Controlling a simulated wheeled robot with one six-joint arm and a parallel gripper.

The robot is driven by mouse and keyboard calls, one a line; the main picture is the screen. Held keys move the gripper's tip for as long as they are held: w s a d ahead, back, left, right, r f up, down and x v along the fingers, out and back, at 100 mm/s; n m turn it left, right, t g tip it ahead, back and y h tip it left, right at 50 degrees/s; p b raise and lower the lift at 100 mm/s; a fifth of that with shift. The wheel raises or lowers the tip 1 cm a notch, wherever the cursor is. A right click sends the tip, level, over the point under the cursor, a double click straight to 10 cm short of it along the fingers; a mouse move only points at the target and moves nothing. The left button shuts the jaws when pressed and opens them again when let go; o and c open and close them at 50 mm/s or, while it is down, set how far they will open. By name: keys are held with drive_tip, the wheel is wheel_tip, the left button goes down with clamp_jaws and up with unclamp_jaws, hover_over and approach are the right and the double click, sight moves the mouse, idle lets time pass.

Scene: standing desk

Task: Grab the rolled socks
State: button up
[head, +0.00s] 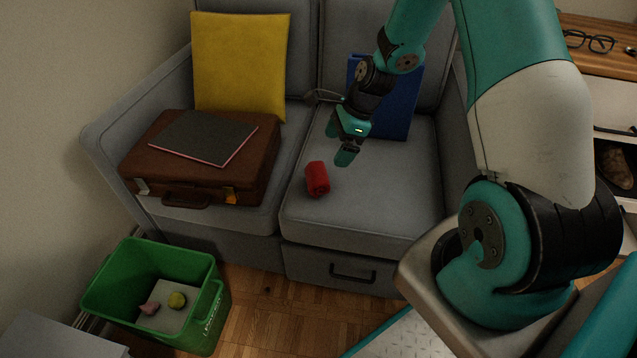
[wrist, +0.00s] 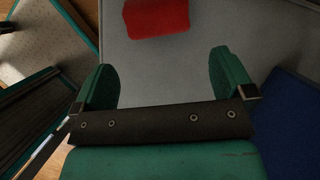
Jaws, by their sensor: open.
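The rolled socks (head: 317,179) are a small red roll on the front left of the sofa's right seat cushion. They also show in the wrist view as a red shape (wrist: 157,16) cut off by the top edge, beyond my fingertips and roughly midway between them. My gripper (head: 345,153) hangs a little to the right of the socks and appears to be above the cushion. In the wrist view its two green fingers (wrist: 170,72) are spread wide with nothing between them.
The grey sofa (head: 372,222) also holds a brown briefcase (head: 258,165) with a dark notebook (head: 205,138) on it. A yellow cushion (head: 240,65) and a blue one (head: 400,100) lean at the back. A green bin (head: 200,335) stands on the floor. The right seat's front is mostly clear.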

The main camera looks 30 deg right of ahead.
sight(323, 170)
drive_tip(key=b+x, duration=0.1)
drive_tip(key=x, duration=0.5)
drive_tip(key=shift+b, duration=0.35)
drive_tip(key=b+x, duration=0.2)
drive_tip(key=x, duration=0.3)
drive_tip(key=shift+a+b, duration=0.25)
drive_tip(key=shift+b, duration=0.05)
drive_tip(key=c, duration=0.6)
drive_tip(key=shift+r, duration=0.1)
wheel_tip(323, 170, up, 20)
drive_tip(key=p, duration=0.7)
